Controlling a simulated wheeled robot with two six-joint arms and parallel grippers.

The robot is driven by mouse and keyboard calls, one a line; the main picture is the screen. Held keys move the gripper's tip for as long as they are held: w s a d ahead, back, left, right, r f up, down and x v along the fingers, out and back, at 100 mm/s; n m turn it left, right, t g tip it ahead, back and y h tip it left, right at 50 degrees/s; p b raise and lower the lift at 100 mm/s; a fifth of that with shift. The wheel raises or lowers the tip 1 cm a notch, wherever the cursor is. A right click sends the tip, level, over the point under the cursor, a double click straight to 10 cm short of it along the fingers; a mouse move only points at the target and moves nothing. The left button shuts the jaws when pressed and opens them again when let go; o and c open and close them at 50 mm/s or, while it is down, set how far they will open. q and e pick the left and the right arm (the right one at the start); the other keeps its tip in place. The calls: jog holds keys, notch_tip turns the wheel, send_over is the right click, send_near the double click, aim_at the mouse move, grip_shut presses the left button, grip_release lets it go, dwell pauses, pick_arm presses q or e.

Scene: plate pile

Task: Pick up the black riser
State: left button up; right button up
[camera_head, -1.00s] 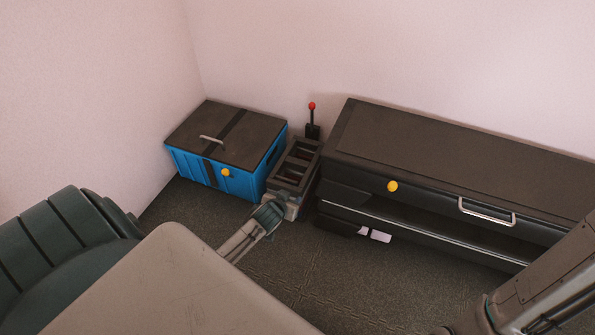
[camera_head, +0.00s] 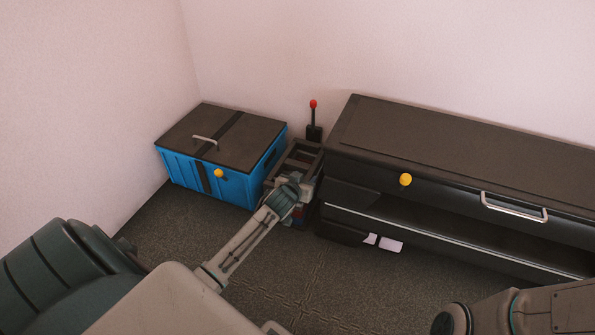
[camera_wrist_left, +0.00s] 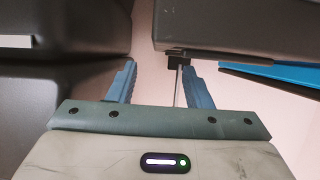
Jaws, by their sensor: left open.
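A dark slatted frame (camera_head: 302,155) stands in the gap between the blue box and the long cabinet. It is the closest match to the black riser, but I cannot tell for sure. My left gripper (camera_head: 303,187) is at its near end, partly covering it. Whether they touch is not clear. In the left wrist view my left gripper (camera_wrist_left: 158,68) is open, with nothing plainly held between its fingers. A small black block with a thin rod (camera_wrist_left: 178,60) shows beyond the right finger. My right arm is at lower right in the head view; its gripper is not visible.
A blue box (camera_head: 205,180) with a dark lid and handle stands left of the frame. A long dark cabinet (camera_head: 460,150) with a yellow knob (camera_head: 405,179) stands to its right. A red-topped lever (camera_head: 313,120) stands behind. Open floor (camera_head: 330,285) lies in front.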

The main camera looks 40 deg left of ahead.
aim_at(310, 173)
pick_arm(q)
jog(key=w+f+b, duration=0.1)
jog(key=w+a+f+b, duration=0.1)
jog(key=w+b, duration=0.1)
jog(key=shift+w+f+b, duration=0.1)
jog(key=shift+f+b, duration=0.2)
jog(key=shift+w, duration=0.45)
jog(key=shift+c, duration=0.4)
grip_shut()
